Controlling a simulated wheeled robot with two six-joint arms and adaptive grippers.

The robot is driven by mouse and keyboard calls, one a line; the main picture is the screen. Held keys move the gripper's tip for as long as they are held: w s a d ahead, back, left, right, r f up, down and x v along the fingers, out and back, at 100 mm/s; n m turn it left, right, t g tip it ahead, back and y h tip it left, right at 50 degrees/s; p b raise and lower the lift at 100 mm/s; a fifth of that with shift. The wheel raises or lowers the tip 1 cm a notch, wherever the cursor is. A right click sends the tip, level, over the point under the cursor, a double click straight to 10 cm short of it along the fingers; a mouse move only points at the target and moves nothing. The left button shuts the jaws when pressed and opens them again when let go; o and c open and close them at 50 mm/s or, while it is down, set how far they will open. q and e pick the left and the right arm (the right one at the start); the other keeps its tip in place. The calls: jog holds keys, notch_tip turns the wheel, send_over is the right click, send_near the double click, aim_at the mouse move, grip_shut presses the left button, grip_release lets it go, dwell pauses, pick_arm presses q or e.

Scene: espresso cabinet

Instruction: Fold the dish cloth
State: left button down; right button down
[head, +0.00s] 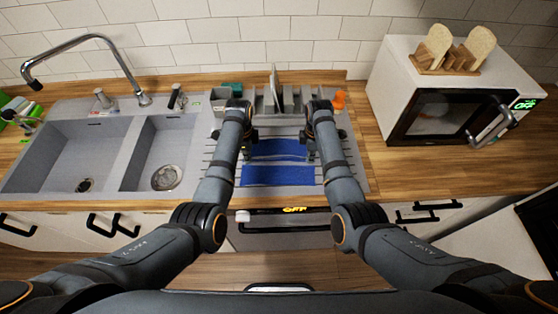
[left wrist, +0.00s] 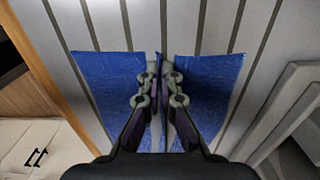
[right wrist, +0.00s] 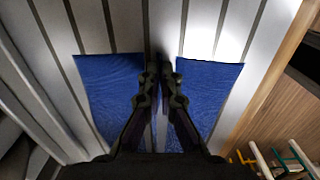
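The blue dish cloth (head: 277,175) lies on the ribbed drainboard right of the sink. In the head view it shows as a near band and a wavy far band, with a pale line between. My left gripper (left wrist: 160,72) is shut at the cloth's left side, with a thin blue strip between its fingers. My right gripper (right wrist: 160,72) is shut at the right side, midway between the two blue parts. Its fingertips hide most of what they pinch. The cloth also shows on both sides of the fingers in the left wrist view (left wrist: 105,85) and right wrist view (right wrist: 105,85).
A dish rack (head: 290,98) stands behind the cloth. The sink basins (head: 75,155) and the tap (head: 90,40) are to the left. A microwave (head: 440,105) with a toast holder on top stands at the right. Bare wooden counter (head: 395,165) lies between it and the drainboard.

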pick_arm(q)
jog(key=shift+s, duration=0.1)
pick_arm(e)
jog(key=shift+s, duration=0.1)
dwell(0.6)
